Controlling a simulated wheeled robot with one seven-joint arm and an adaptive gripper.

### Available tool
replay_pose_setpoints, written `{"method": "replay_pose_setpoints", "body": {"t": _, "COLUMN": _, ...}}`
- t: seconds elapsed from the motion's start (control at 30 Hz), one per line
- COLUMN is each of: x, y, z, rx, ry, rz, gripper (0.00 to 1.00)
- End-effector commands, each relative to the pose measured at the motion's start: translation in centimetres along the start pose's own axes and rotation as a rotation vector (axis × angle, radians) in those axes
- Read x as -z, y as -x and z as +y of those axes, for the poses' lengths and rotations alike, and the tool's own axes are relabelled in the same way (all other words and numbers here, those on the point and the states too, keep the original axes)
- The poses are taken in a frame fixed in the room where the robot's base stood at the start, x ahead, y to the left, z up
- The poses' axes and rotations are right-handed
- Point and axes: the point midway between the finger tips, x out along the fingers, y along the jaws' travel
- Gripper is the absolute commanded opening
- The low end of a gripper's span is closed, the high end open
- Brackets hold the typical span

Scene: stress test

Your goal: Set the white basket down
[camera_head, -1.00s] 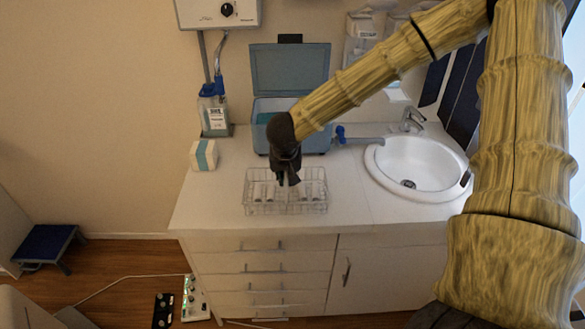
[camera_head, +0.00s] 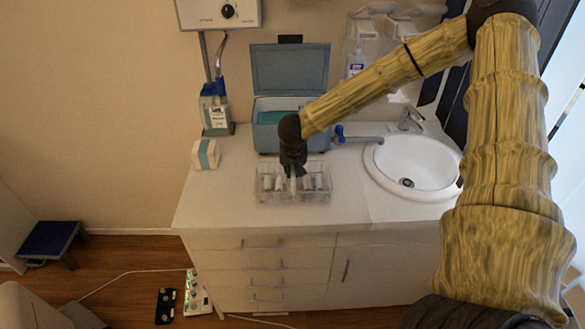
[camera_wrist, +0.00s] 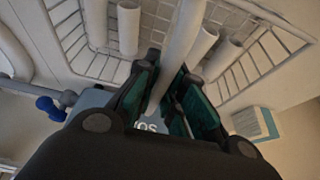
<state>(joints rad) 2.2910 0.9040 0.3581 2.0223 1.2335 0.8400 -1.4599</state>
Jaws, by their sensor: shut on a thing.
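The white wire basket (camera_head: 264,196) is at the counter's middle, in front of the blue box, with several white cylinders inside. In the wrist view its wire wall (camera_wrist: 72,38) spreads behind the fingers. My gripper (camera_head: 293,174) is above the basket's middle, pointing down. In the wrist view my gripper (camera_wrist: 168,100) has its dark green-padded fingers on both sides of a long pale bar (camera_wrist: 180,45), which stands up from the basket. I cannot tell whether the basket's underside touches the counter.
The white counter (camera_head: 220,205) has free room left and right of the basket. An open blue box (camera_head: 270,120) stands behind it. A sink (camera_head: 415,165) is at the right, and a small white-and-teal box (camera_head: 205,154) at the left.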

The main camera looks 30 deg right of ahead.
Motion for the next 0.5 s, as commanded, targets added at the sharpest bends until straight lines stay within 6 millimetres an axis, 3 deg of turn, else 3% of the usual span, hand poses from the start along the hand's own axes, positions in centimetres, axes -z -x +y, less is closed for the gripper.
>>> {"method": "replay_pose_setpoints", "body": {"t": 0.5, "x": -0.20, "y": -0.54, "z": -0.06, "rx": 0.000, "ry": 0.000, "rz": 0.001, "gripper": 0.00}}
